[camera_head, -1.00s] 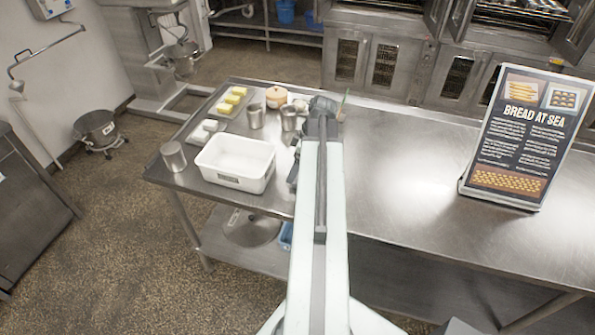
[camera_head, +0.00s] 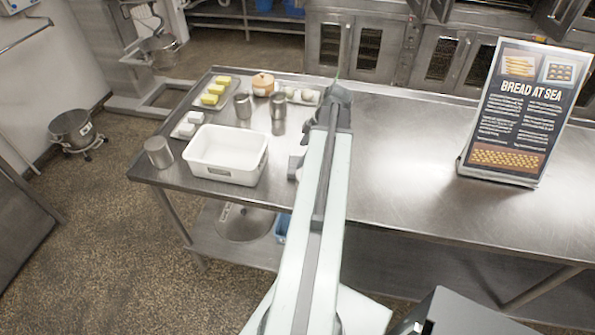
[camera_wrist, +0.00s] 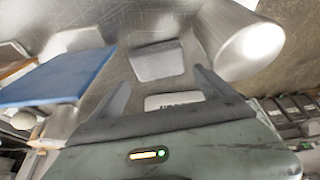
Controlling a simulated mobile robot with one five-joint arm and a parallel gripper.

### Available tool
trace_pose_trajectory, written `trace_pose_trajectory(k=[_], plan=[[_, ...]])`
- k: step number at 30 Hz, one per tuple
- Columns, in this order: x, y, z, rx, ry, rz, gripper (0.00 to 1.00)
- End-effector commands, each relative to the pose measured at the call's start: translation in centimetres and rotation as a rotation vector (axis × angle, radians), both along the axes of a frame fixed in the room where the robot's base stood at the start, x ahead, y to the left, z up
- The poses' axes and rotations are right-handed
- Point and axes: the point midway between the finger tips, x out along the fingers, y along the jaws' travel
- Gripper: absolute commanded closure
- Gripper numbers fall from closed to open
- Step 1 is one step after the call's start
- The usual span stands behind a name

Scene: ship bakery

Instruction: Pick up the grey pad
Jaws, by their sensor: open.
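A grey block-like pad (camera_wrist: 158,61) lies on the metal surface in the wrist view, just beyond the space between my fingers. My gripper (camera_wrist: 161,80) is open, with one finger on each side and nothing between the tips. In the head view my gripper (camera_head: 338,97) is over the steel counter (camera_head: 400,150), right of the metal cups. The pad cannot be made out for certain there; my arm covers part of that area.
A white tub (camera_head: 228,172), metal cups (camera_head: 278,108) and a tray of yellow blocks (camera_head: 205,103) stand left of my arm. A "Bread at Sea" sign (camera_head: 518,120) stands right. A blue board (camera_wrist: 60,78) is left in the wrist view. The counter between arm and sign is clear.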

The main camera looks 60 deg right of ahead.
Motion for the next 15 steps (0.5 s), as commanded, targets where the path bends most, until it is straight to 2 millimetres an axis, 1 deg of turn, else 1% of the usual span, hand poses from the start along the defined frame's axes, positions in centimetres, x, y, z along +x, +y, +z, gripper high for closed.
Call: trace_pose_trajectory(k=[1,5,7,12,15], plan=[[0.1,0.0,-1.1,0.0,0.0,-0.001,0.08],[0.1,0.0,-0.9,0.0,0.0,-0.003,0.08],[0.2,0.1,-1.5,0.0,0.0,-0.003,0.08],[0.9,0.4,-4.5,-0.001,0.0,-0.004,0.08],[1.4,0.6,-5.8,-0.001,0.0,-0.004,0.08]])
